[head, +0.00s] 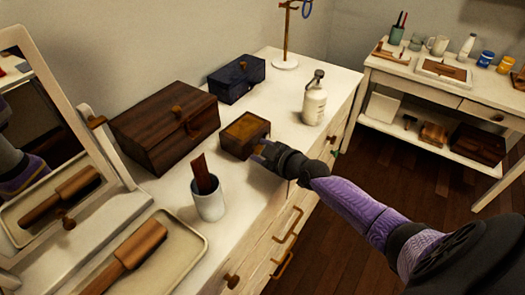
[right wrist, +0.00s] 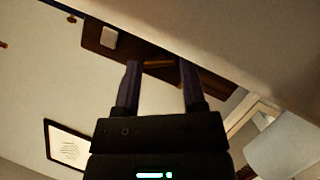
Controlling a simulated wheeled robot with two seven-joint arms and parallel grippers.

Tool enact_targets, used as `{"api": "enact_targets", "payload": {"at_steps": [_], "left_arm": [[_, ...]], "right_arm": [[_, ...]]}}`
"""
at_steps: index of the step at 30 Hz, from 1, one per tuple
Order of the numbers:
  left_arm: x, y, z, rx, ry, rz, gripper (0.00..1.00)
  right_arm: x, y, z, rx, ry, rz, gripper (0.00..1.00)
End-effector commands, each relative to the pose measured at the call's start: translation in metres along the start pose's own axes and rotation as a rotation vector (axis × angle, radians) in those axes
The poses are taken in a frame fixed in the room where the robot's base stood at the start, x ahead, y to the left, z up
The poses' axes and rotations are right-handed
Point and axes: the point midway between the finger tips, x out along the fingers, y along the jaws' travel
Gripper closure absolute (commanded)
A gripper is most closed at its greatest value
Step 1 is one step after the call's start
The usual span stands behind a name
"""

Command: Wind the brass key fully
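A small wooden box (head: 238,140) with a lighter brown top stands on the white dresser. My right gripper (head: 260,150) is at the box's near right side, its fingers pointing at it. In the right wrist view, my right gripper (right wrist: 160,68) has its two fingers spread apart. A short brass-coloured piece (right wrist: 158,64), perhaps the key, shows between the fingertips, against a dark brown surface. I cannot tell whether the fingers touch it. The key is not clear in the head view, where the gripper covers that side. My left gripper is not in view.
On the dresser (head: 285,125) are a large wooden chest (head: 150,135), a dark blue box (head: 235,80), a white bottle (head: 314,105), a cup (head: 208,203) and a tray (head: 185,258). A mirror (head: 45,120) stands left. A white side table (head: 440,85) stands at the back right.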

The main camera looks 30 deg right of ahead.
Motion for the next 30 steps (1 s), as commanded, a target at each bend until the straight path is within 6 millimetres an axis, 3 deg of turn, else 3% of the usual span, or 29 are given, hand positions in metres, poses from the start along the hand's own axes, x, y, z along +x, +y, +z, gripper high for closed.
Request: {"api": "enact_targets", "payload": {"at_steps": [1, 7, 17, 30], "left_arm": [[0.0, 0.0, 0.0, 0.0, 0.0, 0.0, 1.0], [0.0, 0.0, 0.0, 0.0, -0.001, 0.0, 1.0], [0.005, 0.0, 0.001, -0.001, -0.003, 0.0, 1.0], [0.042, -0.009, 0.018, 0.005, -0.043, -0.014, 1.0]], "right_arm": [[0.0, 0.0, 0.0, 0.0, 0.0, 0.0, 0.6], [0.0, 0.0, 0.0, 0.0, 0.0, 0.0, 1.0], [0.0, 0.0, 0.002, 0.032, 0.0, -0.014, 1.0], [0.002, 0.001, 0.005, 0.292, -0.001, -0.123, 1.0]]}}
